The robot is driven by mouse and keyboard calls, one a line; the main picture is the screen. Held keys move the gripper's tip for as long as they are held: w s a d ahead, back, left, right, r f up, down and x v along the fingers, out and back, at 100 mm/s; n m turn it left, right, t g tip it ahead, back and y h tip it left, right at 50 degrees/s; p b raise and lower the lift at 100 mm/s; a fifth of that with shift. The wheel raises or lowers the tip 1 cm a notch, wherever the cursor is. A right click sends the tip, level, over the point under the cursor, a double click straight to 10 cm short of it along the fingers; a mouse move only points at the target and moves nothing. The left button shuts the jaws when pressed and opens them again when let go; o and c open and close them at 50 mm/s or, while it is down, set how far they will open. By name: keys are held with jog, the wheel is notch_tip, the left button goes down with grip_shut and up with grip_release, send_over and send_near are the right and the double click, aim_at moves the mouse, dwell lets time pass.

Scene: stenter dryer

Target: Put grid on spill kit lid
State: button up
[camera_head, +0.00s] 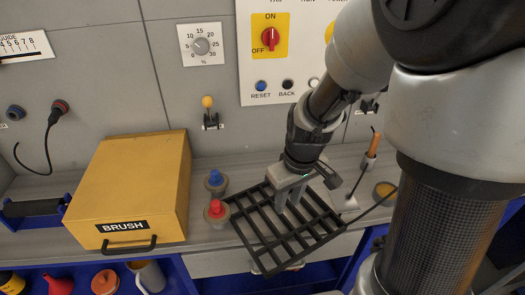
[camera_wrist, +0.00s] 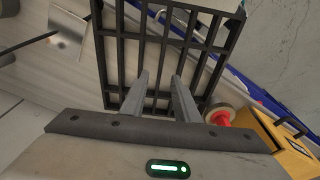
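The black grid (camera_head: 262,241) is a flat frame of crossing bars at the front of the grey bench, its near part reaching past the bench edge. It also shows in the wrist view (camera_wrist: 110,60). My gripper (camera_head: 289,207) points down into the grid from above. In the wrist view its two fingers (camera_wrist: 160,76) stand apart, with thin bars between and around them. The gap looks wider than one bar, so I see no clear grip. Whether the grid rests fully on the bench is unclear. I cannot identify a spill kit lid in either view.
A yellow box marked BRUSH (camera_head: 133,187) stands left of the grid. A blue-topped knob (camera_head: 215,179) and a red-topped one (camera_head: 216,210) stand between them. The control panel (camera_head: 274,65) is behind. Blue shelving with containers lies below.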

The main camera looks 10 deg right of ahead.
aim_at(281, 216)
jog(key=f, duration=0.2)
jog(key=w+f, duration=0.1)
jog(key=f, duration=0.1)
jog(key=f+b, duration=0.1)
jog(key=f, duration=0.1)
jog(key=shift+w+a+f, duration=0.25)
jog(key=shift+a+f, duration=0.05)
jog(key=shift+a, duration=0.05)
grip_shut()
jog(key=shift+r, duration=0.1)
